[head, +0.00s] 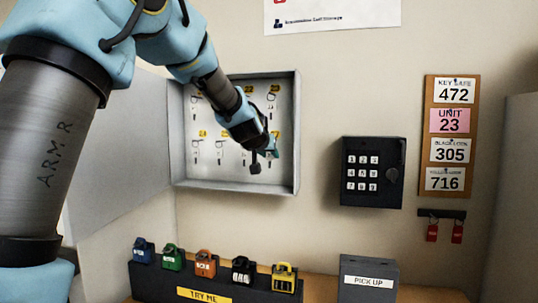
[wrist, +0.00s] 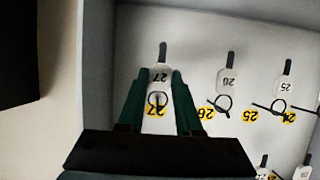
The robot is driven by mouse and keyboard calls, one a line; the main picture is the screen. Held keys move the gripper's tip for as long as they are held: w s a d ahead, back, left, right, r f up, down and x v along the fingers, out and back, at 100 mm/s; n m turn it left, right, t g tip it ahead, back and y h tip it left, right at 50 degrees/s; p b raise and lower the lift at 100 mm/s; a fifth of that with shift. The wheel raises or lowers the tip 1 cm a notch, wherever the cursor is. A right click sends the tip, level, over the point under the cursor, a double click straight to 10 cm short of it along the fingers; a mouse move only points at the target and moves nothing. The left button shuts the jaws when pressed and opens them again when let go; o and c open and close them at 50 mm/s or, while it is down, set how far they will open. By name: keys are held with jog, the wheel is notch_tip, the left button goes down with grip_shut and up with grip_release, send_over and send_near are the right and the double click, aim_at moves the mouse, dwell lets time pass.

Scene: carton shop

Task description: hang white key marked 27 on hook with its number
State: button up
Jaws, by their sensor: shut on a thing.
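The white key tag marked 27 (wrist: 160,76) shows upside down in the wrist view, with its dark key end pointing up in that picture. My gripper (wrist: 157,76), with green fingers, is shut on it. Its ring (wrist: 158,99) overlaps the yellow 27 label (wrist: 154,112) on the cabinet's back panel. I cannot tell whether the ring is around the hook or only in front of it. In the head view my gripper (head: 273,147) is inside the open key cabinet (head: 297,170), at the right of the lower row, and the key is not clear there.
White keys marked 26 (wrist: 228,79) and 25 (wrist: 285,86) hang beside their labels. The cabinet's side wall is close to my gripper. A black keypad box (head: 372,172) is right of the cabinet. Below, a stand of coloured padlocks (head: 215,286) and a PICK UP box (head: 368,280) stand on the counter.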

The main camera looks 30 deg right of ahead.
jog(key=o, duration=1.1)
jog(key=shift+c, duration=0.2)
jog(key=v, duration=1)
jog(key=a+f+n+g+y, duration=0.25)
jog(key=a+f+y, duration=0.25)
jog(key=a+f, duration=1.3)
jog(key=s+a+f+n+g+y, duration=0.1)
jog(key=s+a+f, duration=0.3)
jog(key=a, duration=0.3)
jog(key=s+a+f+n+g+y+b, duration=0.1)
jog(key=s+a+f+n+g, duration=0.1)
jog(key=s+a+f, duration=0.2)
jog(key=s+a+f+n+g+y, duration=0.1)
jog(key=s+a+f, duration=0.4)
jog(key=a, duration=0.5)
jog(key=shift+s+n+g+y+b, duration=0.3)
jog(key=shift+s+n+g+y, duration=0.15)
jog(key=shift+g, duration=0.3)
jog(key=shift+w+a, duration=0.1)
jog(key=shift+a, duration=0.05)
